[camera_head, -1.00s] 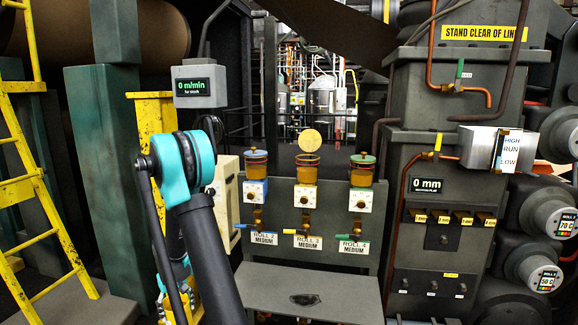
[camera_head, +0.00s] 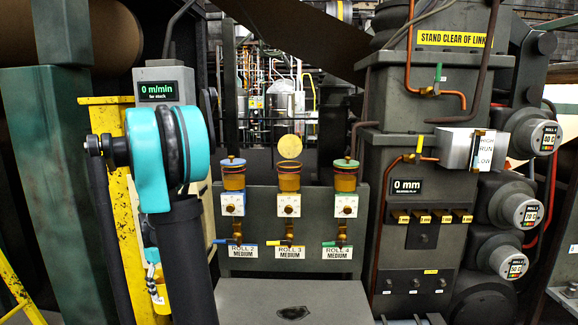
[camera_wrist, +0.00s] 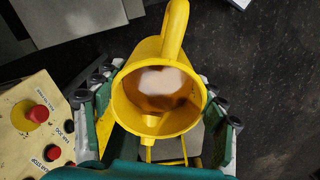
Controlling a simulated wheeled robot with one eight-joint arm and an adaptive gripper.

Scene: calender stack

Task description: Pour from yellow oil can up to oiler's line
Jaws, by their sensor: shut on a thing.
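In the wrist view my gripper (camera_wrist: 160,120) is shut around a yellow oil can (camera_wrist: 125,105), with green fingers on both sides. I look into its open round mouth and see amber oil (camera_wrist: 165,95) with a pale reflection. In the head view my arm fills the left foreground; the gripper is not clearly seen there. Three amber oilers stand in a row on a grey panel: a blue-lidded left one (camera_head: 233,178), a middle one (camera_head: 289,180) with a round yellowish disc (camera_head: 290,147) raised above it, and a green-lidded right one (camera_head: 344,178). Their fill lines are too small to read.
A grey ledge (camera_head: 250,298) juts out below the oilers. A grey machine column with a copper pipe (camera_head: 378,220) and a metal box (camera_head: 470,150) stands right. A yellow post (camera_head: 115,190) is behind my arm. In the wrist view a button box (camera_wrist: 35,120) lies close left.

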